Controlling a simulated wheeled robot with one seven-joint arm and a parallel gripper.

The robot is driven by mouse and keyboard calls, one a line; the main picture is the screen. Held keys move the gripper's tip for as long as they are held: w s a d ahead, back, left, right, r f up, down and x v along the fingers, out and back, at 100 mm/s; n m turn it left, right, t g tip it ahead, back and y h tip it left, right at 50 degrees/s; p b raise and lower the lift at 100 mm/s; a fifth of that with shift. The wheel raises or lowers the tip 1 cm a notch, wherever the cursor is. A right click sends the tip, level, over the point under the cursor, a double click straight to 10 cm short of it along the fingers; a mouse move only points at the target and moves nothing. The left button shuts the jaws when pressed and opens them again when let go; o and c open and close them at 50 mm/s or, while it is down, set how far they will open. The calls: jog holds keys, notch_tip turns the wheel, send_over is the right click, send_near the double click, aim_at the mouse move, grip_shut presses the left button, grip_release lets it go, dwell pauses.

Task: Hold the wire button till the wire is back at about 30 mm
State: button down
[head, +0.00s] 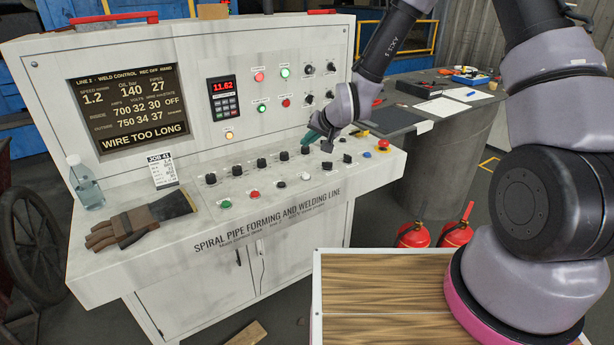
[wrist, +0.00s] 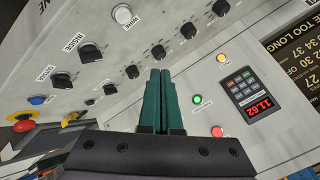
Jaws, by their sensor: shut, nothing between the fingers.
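The white button (head: 306,176), whose small label looks like "WIRE", is in the front row of the control desk. It also shows at the top of the wrist view (wrist: 123,15). My gripper (head: 308,137) is above the back row of black knobs, behind and apart from the white button. Its green fingers (wrist: 157,75) are shut with nothing between them. The dark screen (head: 127,110) reads "WIRE TOO LONG". Its inside row reads 700, 32, 30, OFF; its outside row reads 750, 34, 37, with no state word I can make out.
Black switches marked INSIDE (wrist: 91,52) and OUTSIDE (wrist: 60,80) sit near the white button. A red button (head: 254,194), a green button (head: 225,204) and a red mushroom button (head: 383,144) are also on the desk.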

aim_at(307, 177)
jog(key=shift+f, duration=4.3)
jog(key=shift+f, duration=0.1)
jog(key=shift+f, duration=0.3)
jog(key=shift+f, duration=0.4)
jog(key=shift+r, duration=0.2)
dwell(0.9)
jog(key=shift+r, duration=0.6)
jog(key=shift+r, duration=0.1)
jog(key=shift+r, duration=2.45)
